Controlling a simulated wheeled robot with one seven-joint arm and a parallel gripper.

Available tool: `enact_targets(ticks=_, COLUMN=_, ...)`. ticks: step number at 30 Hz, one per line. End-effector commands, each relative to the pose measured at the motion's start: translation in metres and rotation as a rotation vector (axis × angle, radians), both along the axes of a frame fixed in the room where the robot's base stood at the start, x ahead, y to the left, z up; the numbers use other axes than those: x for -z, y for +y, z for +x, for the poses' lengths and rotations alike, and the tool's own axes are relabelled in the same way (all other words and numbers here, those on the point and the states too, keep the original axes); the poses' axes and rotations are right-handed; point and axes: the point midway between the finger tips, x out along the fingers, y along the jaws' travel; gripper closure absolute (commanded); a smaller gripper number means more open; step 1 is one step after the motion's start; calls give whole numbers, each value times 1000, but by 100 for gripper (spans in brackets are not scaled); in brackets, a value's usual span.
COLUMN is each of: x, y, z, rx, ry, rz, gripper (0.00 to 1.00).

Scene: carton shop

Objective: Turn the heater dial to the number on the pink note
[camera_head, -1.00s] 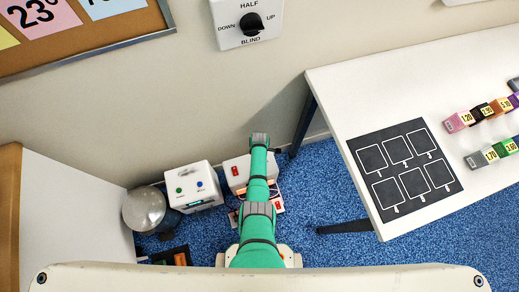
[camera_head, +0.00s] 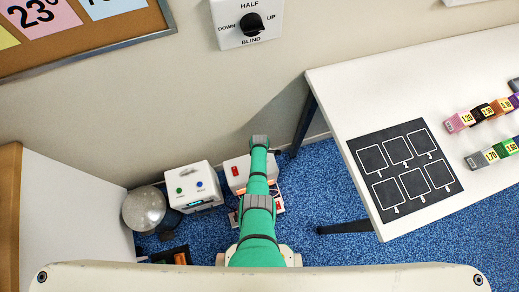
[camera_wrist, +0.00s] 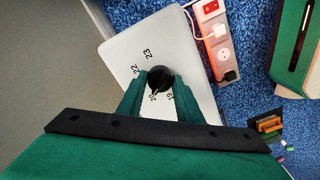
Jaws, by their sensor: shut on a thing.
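The pink note (camera_head: 40,14) is on the board at the upper left in the head view and reads 23°. In the wrist view the heater is a white panel (camera_wrist: 125,48) with a round black dial (camera_wrist: 160,76). The numbers 23 and 22 show at the dial's upper left, and 20 and 19 below it. The dial's white mark points down and slightly left, close to 20. My gripper (camera_wrist: 158,96) is shut on the dial, one green finger on each side. The left finger covers part of the scale. In the head view my arm hides the gripper and dial.
A power strip (camera_wrist: 216,45) with a red switch and plugs lies right of the heater. A white box (camera_head: 193,187) with green and blue buttons and a silver dome (camera_head: 144,208) stand at the left. A white table (camera_head: 340,90) is at the right.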

Motion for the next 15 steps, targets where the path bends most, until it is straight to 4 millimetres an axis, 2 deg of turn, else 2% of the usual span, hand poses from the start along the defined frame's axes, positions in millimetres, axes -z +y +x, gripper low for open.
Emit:
enact_targets(ticks=8, x=0, y=1, z=1, rx=60, ry=-3, rz=0, gripper=90)
enact_targets(ticks=15, x=0, y=2, z=1, rx=221, ry=-3, rz=0, gripper=90)
